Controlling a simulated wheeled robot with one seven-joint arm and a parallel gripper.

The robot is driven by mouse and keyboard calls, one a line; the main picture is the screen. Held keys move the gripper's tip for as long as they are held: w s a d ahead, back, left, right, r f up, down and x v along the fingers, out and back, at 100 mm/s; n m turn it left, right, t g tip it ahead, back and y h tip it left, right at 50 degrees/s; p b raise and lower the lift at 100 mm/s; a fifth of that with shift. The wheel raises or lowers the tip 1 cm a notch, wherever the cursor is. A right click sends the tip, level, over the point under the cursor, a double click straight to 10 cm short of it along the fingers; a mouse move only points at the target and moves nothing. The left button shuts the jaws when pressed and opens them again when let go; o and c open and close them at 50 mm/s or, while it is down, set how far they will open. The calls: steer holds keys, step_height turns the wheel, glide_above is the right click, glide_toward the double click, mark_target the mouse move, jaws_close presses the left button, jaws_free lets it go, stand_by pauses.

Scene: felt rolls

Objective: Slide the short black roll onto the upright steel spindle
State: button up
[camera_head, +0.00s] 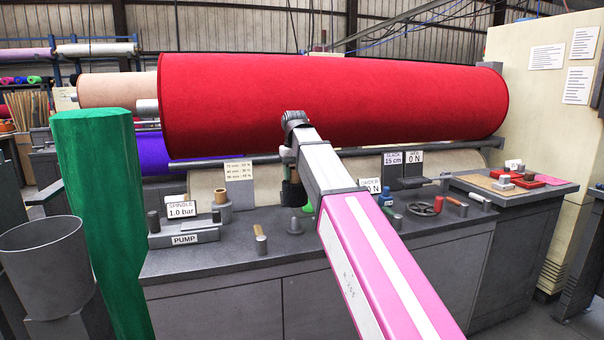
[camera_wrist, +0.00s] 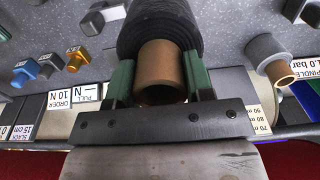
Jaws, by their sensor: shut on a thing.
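The short black roll (camera_head: 291,196) hangs upright under my gripper (camera_head: 291,172), above the dark bench. In the wrist view the roll (camera_wrist: 160,22) shows its black felt and a brown cardboard core (camera_wrist: 159,68) with an open end. The green-padded jaws of my gripper (camera_wrist: 159,85) are closed on that core from both sides. A short grey upright peg on a round base (camera_head: 295,226), likely the steel spindle, stands on the bench just below the roll in the head view. A gap shows between them; exact alignment cannot be told. The wrist view does not show the peg.
A grey roll with a brown core (camera_head: 219,204) stands to the left, beside the pump (camera_head: 184,232). A wood-topped peg (camera_head: 260,239) is near the front edge. Blue knob (camera_head: 385,198) and handwheel (camera_head: 425,207) lie right. The large red roll (camera_head: 330,100) spans behind.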

mark_target(295, 183)
stand_by(0.4)
steer(key=shift+f, duration=1.9)
steer(key=shift+f, duration=0.15)
steer(key=shift+f, duration=1.9)
steer(key=shift+f, duration=1)
steer(key=o, duration=1.1)
